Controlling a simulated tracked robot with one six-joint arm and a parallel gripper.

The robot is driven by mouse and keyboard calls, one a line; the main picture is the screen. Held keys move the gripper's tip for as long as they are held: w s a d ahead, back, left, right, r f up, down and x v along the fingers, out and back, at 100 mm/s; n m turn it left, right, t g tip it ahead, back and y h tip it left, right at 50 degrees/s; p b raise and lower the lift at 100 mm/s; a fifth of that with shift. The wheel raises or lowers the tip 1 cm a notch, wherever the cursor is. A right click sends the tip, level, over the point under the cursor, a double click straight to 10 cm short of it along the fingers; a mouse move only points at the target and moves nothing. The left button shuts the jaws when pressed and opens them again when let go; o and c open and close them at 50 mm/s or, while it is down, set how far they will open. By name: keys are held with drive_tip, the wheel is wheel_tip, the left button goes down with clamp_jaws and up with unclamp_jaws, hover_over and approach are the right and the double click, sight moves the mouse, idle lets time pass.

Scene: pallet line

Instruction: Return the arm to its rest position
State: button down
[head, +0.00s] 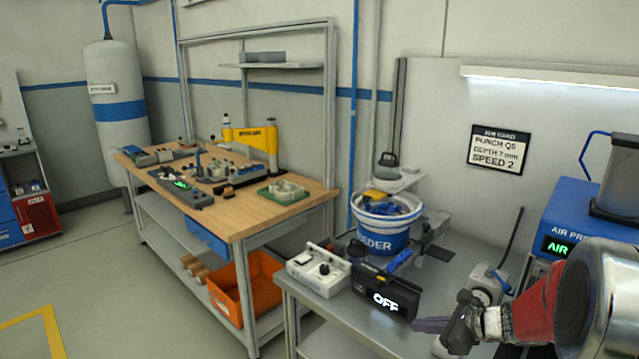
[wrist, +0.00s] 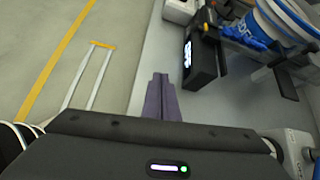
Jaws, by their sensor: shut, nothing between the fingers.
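My gripper (head: 418,325) shows at the lower right of the head view, at the end of my red and silver arm. Its purple fingers (wrist: 161,98) are together in the wrist view, with nothing between them. In the head view the gripper is by the front of the grey metal table (head: 455,272), close to the black box with the lit OFF display (head: 386,297). The wrist view shows the fingertips over the table's edge area, left of that black box (wrist: 203,58). I cannot tell the exact gap.
A blue and white feeder bowl (head: 383,240), a grey control box (head: 318,270) and a blue air press (head: 575,215) stand on the metal table. A wooden workbench (head: 245,222) with an orange bin (head: 262,285) is to the left. The floor (head: 110,290) at left is clear.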

drive_tip(key=s+a+r+n+g+h, duration=0.1)
drive_tip(key=s+a+n+g, duration=0.2)
drive_tip(key=s+n, duration=0.55)
drive_tip(key=s+a+r+n+g+h, duration=0.2)
drive_tip(key=s+a+n+g, duration=0.15)
drive_tip(key=s+n, duration=0.45)
drive_tip(key=s+a+r+n+t+h, duration=0.3)
drive_tip(key=s+r+n, duration=0.6)
drive_tip(key=s, duration=0.3)
drive_tip(key=shift+s+a+r+t+h, duration=0.25)
drive_tip(key=shift+a+r+t+h, duration=0.3)
drive_tip(key=shift+r, duration=0.3)
